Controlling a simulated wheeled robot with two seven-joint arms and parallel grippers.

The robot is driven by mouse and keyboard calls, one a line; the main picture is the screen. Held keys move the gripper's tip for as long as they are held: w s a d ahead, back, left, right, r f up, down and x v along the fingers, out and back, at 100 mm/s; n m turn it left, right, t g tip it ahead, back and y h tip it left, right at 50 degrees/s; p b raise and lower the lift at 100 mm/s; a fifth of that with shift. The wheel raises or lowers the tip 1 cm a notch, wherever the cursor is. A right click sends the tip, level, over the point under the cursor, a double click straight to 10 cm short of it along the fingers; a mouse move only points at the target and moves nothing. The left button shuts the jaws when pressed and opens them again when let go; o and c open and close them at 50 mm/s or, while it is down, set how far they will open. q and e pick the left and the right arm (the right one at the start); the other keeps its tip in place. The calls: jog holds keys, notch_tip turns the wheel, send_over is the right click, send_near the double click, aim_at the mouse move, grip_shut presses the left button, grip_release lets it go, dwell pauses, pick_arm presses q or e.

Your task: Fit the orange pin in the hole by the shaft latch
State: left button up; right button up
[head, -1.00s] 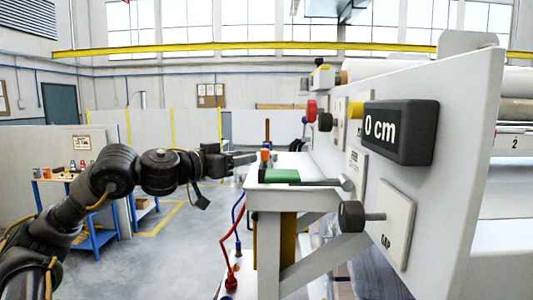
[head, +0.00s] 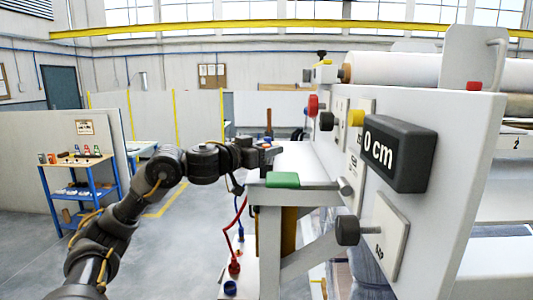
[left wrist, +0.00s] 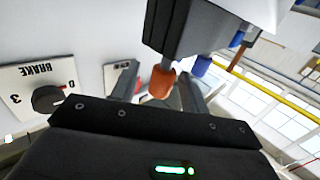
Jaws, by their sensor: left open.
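The orange pin (left wrist: 162,82) shows in the left wrist view between the two grey fingers of my left gripper (left wrist: 162,88). The fingers are apart and I see no grip on it. Its upper end meets a dark block (left wrist: 190,25). In the head view my left gripper (head: 268,152) is over the far left end of the machine's white ledge, and the pin is hidden there. I cannot make out the hole or tell which part is the shaft latch. My right gripper is not in view.
The machine's white side panel (head: 440,220) fills the right, with a "0 cm" display (head: 396,152) and a black knob (head: 348,230) sticking out. A blue peg (left wrist: 201,65) is near the pin. A blue cart (head: 75,185) stands far left. Floor at left is open.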

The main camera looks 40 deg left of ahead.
pick_arm(q)
jog(key=shift+s, duration=0.1)
jog(key=shift+a, duration=0.1)
jog(key=shift+c, duration=1)
grip_shut()
jog(key=shift+r, duration=0.1)
jog(key=shift+r+p, duration=0.65)
jog(key=shift+r, duration=4.3)
jog(key=shift+f, duration=0.1)
